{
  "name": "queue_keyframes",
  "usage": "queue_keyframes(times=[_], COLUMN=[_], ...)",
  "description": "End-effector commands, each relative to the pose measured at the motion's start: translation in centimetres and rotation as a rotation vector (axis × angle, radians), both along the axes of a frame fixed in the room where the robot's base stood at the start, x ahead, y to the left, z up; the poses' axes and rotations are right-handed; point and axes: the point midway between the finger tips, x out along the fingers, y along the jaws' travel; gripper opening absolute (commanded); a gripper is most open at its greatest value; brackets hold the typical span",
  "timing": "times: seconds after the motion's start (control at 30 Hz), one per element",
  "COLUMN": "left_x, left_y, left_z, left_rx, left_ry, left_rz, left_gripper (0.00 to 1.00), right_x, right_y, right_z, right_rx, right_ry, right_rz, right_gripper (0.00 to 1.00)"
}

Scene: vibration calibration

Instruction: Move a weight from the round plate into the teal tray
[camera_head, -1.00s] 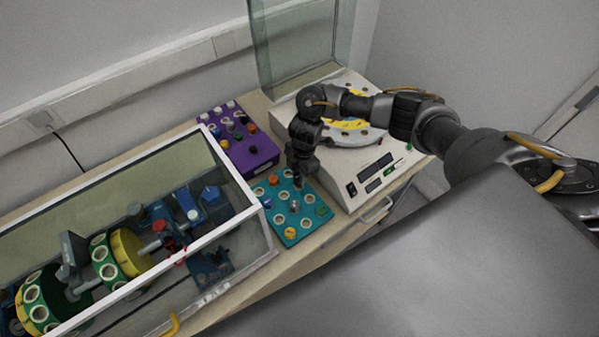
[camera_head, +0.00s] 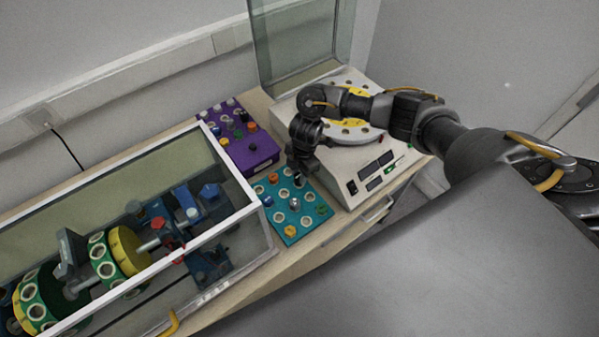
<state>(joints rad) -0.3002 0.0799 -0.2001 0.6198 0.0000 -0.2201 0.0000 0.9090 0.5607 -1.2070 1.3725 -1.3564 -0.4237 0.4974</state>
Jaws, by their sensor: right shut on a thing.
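The round plate (camera_head: 369,137), white with a yellow middle, sits on top of the white machine, partly hidden by my right arm. I cannot tell whether the weight touches the tray. My left gripper is not in view.
A purple tray (camera_head: 262,157) with several coloured weights stands just behind the teal tray. A clear-walled case (camera_head: 252,212) with a green and yellow rotor fills the left. The white machine (camera_head: 350,188) stands at the right, with a glass shield (camera_head: 300,45) behind it.

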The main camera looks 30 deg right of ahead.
Motion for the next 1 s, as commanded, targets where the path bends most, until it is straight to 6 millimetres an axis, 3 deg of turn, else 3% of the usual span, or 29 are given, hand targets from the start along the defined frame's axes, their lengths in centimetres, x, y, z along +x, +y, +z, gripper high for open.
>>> queue_keyframes(times=[0.53,0.57,0.73,1.0], left_x=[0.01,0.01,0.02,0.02], left_y=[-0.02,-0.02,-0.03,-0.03], left_z=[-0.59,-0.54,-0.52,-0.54], left_rx=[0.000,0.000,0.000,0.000], left_ry=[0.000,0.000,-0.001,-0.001], left_rz=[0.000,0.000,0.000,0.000], left_gripper=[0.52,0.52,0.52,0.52], right_x=[0.00,0.01,0.01,0.02], right_y=[0.01,0.01,0.00,-0.01], right_z=[-0.83,-0.79,-0.76,-0.71], right_rx=[0.000,0.000,0.000,0.000], right_ry=[0.000,0.000,0.000,0.000], right_rz=[0.000,0.000,0.000,0.000], right_gripper=[0.05,0.30,0.52,0.53])
